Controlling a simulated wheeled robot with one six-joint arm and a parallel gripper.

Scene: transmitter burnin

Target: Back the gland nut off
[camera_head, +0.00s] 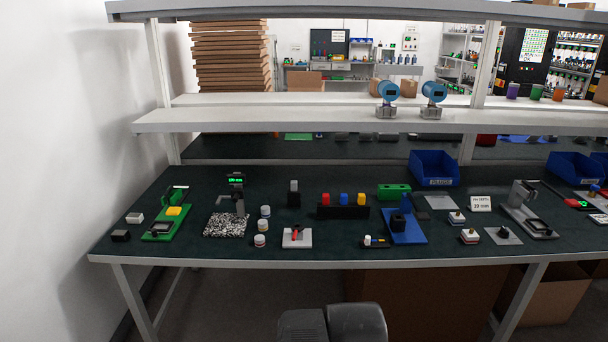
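I cannot make out a gland nut at this size. Two blue round-headed transmitters, one on the left (388,91) and one on the right (433,93), stand on grey bases on the shelf above the bench. On the bench, a blue fixture (411,236) holds a dark upright part (398,222). A green fixture (160,235) with a yellow block (174,211) is at the left. My gripper is not in view; rounded grey parts at the bottom edge look like my own body.
The dark bench (330,186) also carries a speckled stand (225,224), white jars (261,240), a white block with a red item (297,237), a rack of coloured blocks (342,212), a blue bin (434,167) and a grey press (528,212). A low shelf (250,121) overhangs the back.

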